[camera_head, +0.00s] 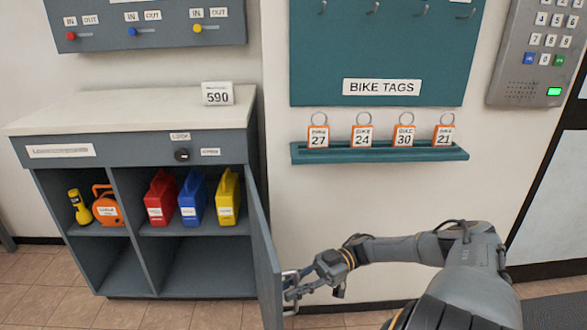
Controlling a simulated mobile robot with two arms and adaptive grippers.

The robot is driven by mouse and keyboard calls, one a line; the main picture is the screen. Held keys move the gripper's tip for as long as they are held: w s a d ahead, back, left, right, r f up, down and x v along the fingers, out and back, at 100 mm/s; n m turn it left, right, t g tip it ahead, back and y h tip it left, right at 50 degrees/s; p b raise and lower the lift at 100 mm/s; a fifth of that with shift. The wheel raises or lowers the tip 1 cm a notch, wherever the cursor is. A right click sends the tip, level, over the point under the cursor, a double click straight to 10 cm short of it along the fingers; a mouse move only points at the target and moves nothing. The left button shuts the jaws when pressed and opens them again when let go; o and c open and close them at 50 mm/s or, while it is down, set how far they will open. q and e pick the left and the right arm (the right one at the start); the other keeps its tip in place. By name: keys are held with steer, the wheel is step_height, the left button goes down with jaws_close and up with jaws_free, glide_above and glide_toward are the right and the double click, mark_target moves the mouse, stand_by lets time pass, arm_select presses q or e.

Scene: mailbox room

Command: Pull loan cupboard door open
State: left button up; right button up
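The loan cupboard (215,144) stands at the left with its front open. Its grey door (262,245) is hinged on the right side and swung well out toward me, seen nearly edge-on. My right gripper (291,287) is at the outer face of the door, near its free edge, where the handle is. The fingers overlap the handle there, and their small size hides whether they are closed on it. My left gripper is out of view.
Inside the cupboard are a yellow torch (80,207), an orange item (106,206) and red (160,198), blue (194,199) and yellow (228,197) cases. A 590 sign (217,94) stands on top. A teal tag shelf (380,153) is on the wall.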

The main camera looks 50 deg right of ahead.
steer(key=shift+d, duration=0.1)
steer(key=v, duration=1.1)
steer(key=shift+d, duration=0.4)
steer(key=shift+s+d+r, duration=0.1)
steer(key=shift+s, duration=0.05)
